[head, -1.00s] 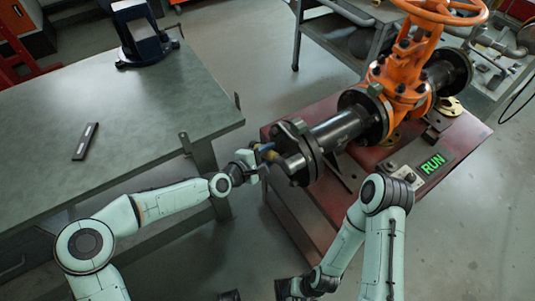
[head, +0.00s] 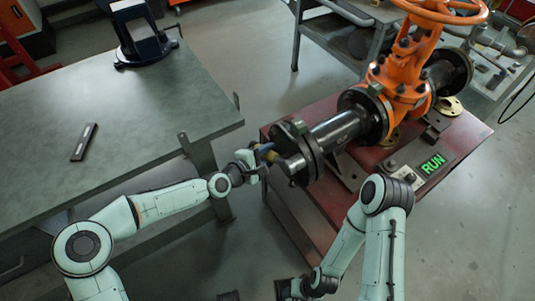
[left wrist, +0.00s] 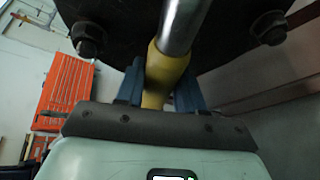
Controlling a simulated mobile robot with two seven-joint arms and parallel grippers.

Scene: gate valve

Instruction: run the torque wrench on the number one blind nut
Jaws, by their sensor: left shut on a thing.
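My left gripper (head: 262,156) is shut on the yellow grip of the torque wrench (head: 270,154), beside the dark blind flange (head: 303,160) at the pipe's near end. In the left wrist view its blue fingers (left wrist: 160,90) clasp the yellow grip, and the wrench's steel shaft (left wrist: 184,25) runs up across the flange face (left wrist: 130,25). One nut (left wrist: 88,40) shows left of the shaft and another nut (left wrist: 270,28) right of it. I cannot tell which is number one. The wrench's head is out of the wrist view. My right arm is folded low; its gripper's jaws are not clear.
An orange gate valve (head: 405,68) with its pipe stands on a red bench (head: 457,135). A box with a green RUN display (head: 433,163) sits on it. A grey table (head: 130,120) at left holds a dark bar (head: 84,142). Open floor lies between table and bench.

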